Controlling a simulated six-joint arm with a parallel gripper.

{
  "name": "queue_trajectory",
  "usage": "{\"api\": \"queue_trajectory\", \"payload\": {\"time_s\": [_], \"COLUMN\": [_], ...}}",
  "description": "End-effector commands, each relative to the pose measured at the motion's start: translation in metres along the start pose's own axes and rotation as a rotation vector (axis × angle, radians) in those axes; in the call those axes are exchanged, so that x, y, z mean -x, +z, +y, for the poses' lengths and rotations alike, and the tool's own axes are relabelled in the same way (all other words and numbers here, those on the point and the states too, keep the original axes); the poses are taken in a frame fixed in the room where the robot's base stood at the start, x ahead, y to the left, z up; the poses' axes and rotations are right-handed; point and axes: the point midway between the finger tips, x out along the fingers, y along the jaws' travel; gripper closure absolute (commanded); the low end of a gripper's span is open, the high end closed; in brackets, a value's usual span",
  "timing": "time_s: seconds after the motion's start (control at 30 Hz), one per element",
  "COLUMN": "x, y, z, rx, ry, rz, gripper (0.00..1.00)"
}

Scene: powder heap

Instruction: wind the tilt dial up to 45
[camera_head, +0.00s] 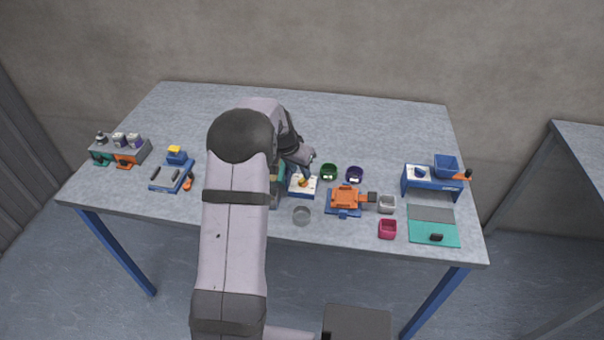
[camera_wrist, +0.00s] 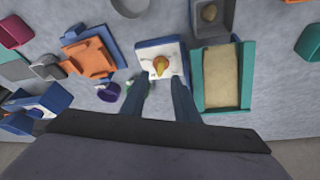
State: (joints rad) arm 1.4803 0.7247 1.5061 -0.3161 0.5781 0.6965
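A dial with an orange-yellow knob (camera_head: 303,182) sits on a white plate with a blue base (camera_head: 300,194), near the middle of the table. In the wrist view the knob (camera_wrist: 160,66) stands at the centre of the white plate. My gripper (camera_wrist: 160,82) is open, its two dark fingers spread on either side of the line to the knob. The knob shows just beyond the fingertips, and I cannot tell whether they touch it. In the head view my gripper (camera_head: 306,168) is over the plate's far side. Scale marks and the reading are too small to tell.
An orange mechanism (camera_head: 346,199) on a blue base stands right of the dial. A green tray (camera_wrist: 248,75) of pale powder is close on its other side. A green cup (camera_head: 328,171), a purple cup (camera_head: 355,173) and a grey round dish (camera_head: 302,215) are nearby.

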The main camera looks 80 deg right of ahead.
Motion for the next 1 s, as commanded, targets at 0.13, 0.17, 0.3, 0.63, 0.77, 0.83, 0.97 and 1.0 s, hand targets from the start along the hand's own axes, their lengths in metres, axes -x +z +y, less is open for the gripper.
{"api": "queue_trajectory", "payload": {"time_s": [0.13, 0.17, 0.3, 0.63, 0.77, 0.83, 0.97, 1.0], "x": [-0.017, -0.021, -0.033, -0.044, -0.044, -0.044, -0.044, -0.044], "y": [0.0, 0.0, 0.0, 0.0, 0.0, 0.0, 0.0, 0.0], "z": [0.0, 0.0, 0.0, 0.0, 0.0, 0.0, 0.0, 0.0], "rx": [0.0, 0.001, 0.001, 0.001, 0.001, 0.001, 0.001, 0.001], "ry": [0.001, 0.001, 0.001, -0.001, -0.001, -0.001, 0.0, 0.0], "rz": [-0.003, -0.003, -0.001, 0.0, 0.0, 0.0, 0.0, 0.0], "gripper": [0.72, 0.72, 0.72, 0.72, 0.72, 0.79, 1.0, 1.0]}}
